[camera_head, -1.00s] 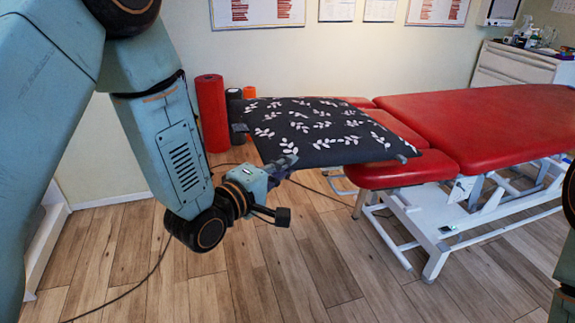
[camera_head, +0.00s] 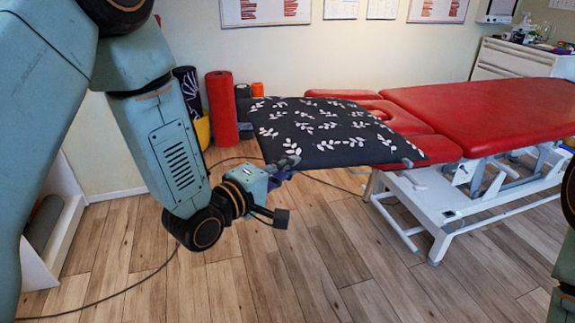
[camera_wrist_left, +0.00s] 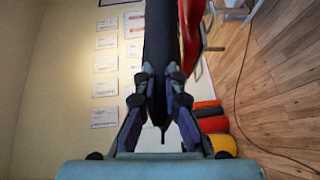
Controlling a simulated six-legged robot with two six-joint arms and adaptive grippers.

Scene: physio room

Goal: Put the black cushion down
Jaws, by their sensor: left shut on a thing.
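The black cushion (camera_head: 325,132) with a white leaf pattern is held out flat in the head view, in front of the end of the red treatment table (camera_head: 480,112). My left gripper (camera_head: 285,168) is shut on the cushion's near left edge. The cushion overlaps the table's end in the picture; I cannot tell whether it touches it. In the left wrist view, the cushion (camera_wrist_left: 159,45) shows edge-on as a dark strip between the fingers of my left gripper (camera_wrist_left: 163,95). My right gripper is not in view.
Red (camera_head: 221,108) and dark rolls stand by the back wall. A white drawer cabinet (camera_head: 512,62) stands at the back right. A cable (camera_head: 150,272) runs over the wooden floor (camera_head: 290,270), which is open in front of the table's white frame (camera_head: 440,215).

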